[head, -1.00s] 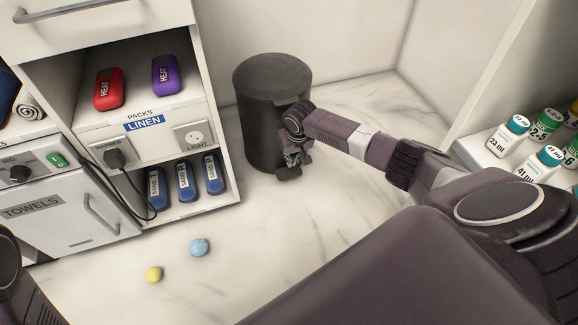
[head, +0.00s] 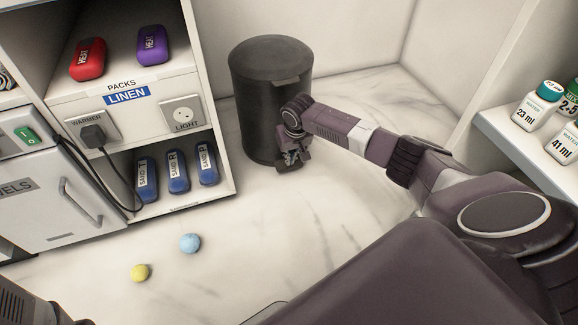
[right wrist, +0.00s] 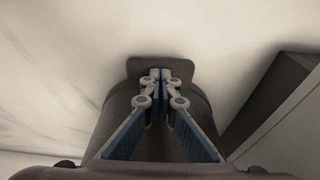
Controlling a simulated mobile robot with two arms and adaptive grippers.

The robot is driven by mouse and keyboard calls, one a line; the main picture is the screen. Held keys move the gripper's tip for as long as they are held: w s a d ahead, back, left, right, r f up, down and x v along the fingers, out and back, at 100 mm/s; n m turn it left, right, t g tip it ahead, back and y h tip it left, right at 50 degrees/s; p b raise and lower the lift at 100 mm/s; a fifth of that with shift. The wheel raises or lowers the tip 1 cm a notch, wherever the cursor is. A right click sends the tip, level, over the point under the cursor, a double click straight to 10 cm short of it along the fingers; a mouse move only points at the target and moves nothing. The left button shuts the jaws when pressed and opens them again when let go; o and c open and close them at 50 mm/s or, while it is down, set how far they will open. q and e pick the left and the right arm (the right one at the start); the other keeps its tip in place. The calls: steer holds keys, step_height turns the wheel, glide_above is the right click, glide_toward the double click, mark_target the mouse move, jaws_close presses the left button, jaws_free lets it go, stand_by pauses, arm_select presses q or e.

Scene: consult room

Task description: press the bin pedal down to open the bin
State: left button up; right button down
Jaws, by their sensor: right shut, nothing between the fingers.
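The dark grey cylindrical bin (head: 255,110) stands on the floor near the corner, and its lid (head: 270,58) looks shut. Its pedal (head: 288,168) sticks out low at the front. It also shows in the right wrist view (right wrist: 138,68). My right gripper (head: 291,160) points down at the pedal with its fingers together and empty. In the right wrist view the fingertips (right wrist: 160,74) overlap the pedal; I cannot tell whether they touch it. My left gripper is out of view; only part of that arm shows at the lower left.
An open shelf unit (head: 218,165) with heat packs and blue sandbags stands left of the bin. A blue ball (head: 190,243) and a yellow ball (head: 140,272) lie on the floor. A shelf with bottles (head: 540,110) is at the right. Floor in front of the bin is clear.

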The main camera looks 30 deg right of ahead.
mark_target(290, 167)
steer(key=shift+f, duration=0.1)
step_height(290, 167, down, 4)
steer(key=shift+s+f+b, duration=0.1)
steer(key=shift+b, duration=0.7)
steer(key=s+p, duration=0.1)
steer(key=p, duration=0.1)
steer(key=s+r+p, duration=0.1)
steer(key=p, duration=0.2)
steer(key=shift+s+a+r, duration=0.15)
steer(key=shift+a, duration=0.15)
steer(key=shift+s+a+p, duration=0.1)
steer(key=shift+s+p, duration=0.2)
steer(key=shift+p, duration=0.3)
steer(key=shift+r, duration=0.1)
steer(key=v, duration=1.1)
steer(key=shift+r, duration=0.35)
